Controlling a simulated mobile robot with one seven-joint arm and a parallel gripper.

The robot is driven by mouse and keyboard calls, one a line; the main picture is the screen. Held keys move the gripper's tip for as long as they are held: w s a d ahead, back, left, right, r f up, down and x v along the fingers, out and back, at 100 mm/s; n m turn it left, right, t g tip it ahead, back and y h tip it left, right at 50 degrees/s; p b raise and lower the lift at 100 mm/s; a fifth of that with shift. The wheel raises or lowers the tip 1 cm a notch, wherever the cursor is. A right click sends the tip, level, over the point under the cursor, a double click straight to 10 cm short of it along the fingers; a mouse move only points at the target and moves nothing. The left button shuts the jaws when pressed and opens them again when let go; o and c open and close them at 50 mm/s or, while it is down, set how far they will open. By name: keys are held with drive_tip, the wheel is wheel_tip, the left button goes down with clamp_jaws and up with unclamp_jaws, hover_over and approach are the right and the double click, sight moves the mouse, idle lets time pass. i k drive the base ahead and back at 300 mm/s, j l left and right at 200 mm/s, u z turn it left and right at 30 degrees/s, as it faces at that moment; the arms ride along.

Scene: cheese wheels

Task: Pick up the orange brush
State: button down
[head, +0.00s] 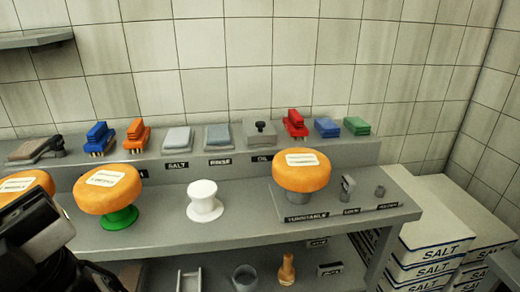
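The orange brush (137,134) stands on the raised back shelf, bristles down, left of the middle. A blue brush (99,138) stands close to its left, and a grey cloth or pad (177,140) lies to its right. My gripper (30,235) is at the lower left, dark and partly cut off by the frame edge. It is well in front of the shelf and apart from the orange brush. Its fingertips are not clear, so I cannot tell whether it is open or shut.
An orange cheese wheel on a green stand (108,190) stands in front of the brush. Another cheese wheel (301,170) is right. A white stand (205,202) is between them. A red brush (295,123) and blue and green blocks are along the shelf. Salt boxes (440,235) are stacked right.

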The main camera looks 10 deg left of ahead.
sight(138, 138)
drive_tip(key=j, duration=0.45)
drive_tip(key=k+j+z, duration=0.15)
drive_tip(key=j, duration=0.7)
drive_tip(key=k+j+z, duration=0.15)
drive_tip(key=j, duration=0.7)
drive_tip(key=k+j+z, duration=0.1)
drive_tip(key=j, duration=0.3)
drive_tip(key=k+j+z, duration=0.1)
drive_tip(key=j, duration=0.35)
drive_tip(key=i+j, duration=0.1)
drive_tip(key=i, duration=0.8)
